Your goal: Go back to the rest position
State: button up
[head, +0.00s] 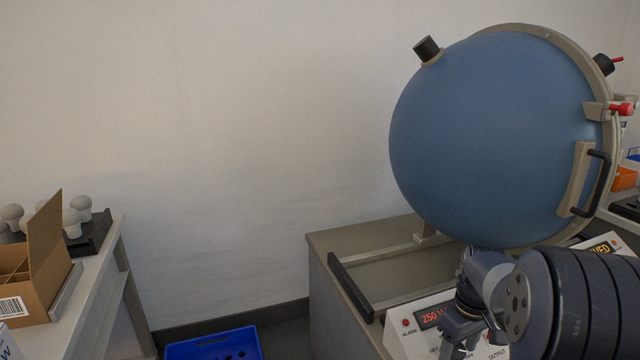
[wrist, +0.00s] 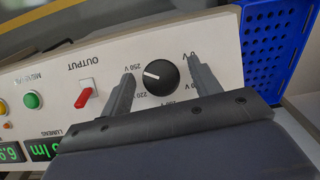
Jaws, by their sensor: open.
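My gripper (wrist: 163,93) is open in the wrist view. Its two fingers stand on either side of the black round knob (wrist: 161,77), which has a white pointer line. I cannot tell whether the fingers touch the knob. In the head view my gripper (head: 458,345) is low at the right, in front of the white control panel (head: 405,343), partly cut off by the bottom edge. My arm hides much of the panel. The panel also holds a red OUTPUT switch (wrist: 86,91), a green button (wrist: 33,99) and green number displays (wrist: 43,148).
A large blue sphere (head: 485,130) stands on a grey bench (head: 325,245) behind my arm. A blue crate (head: 215,345) lies on the floor; a blue crate (wrist: 273,60) is beside the panel. At left, a table (head: 105,260) holds a cardboard box (head: 42,245) and several bulbs (head: 82,203).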

jog(key=shift+n+h+b, duration=0.3)
jog(key=shift+n+b, duration=0.4)
jog(key=shift+b, duration=0.05)
jog(key=shift+r, duration=0.15)
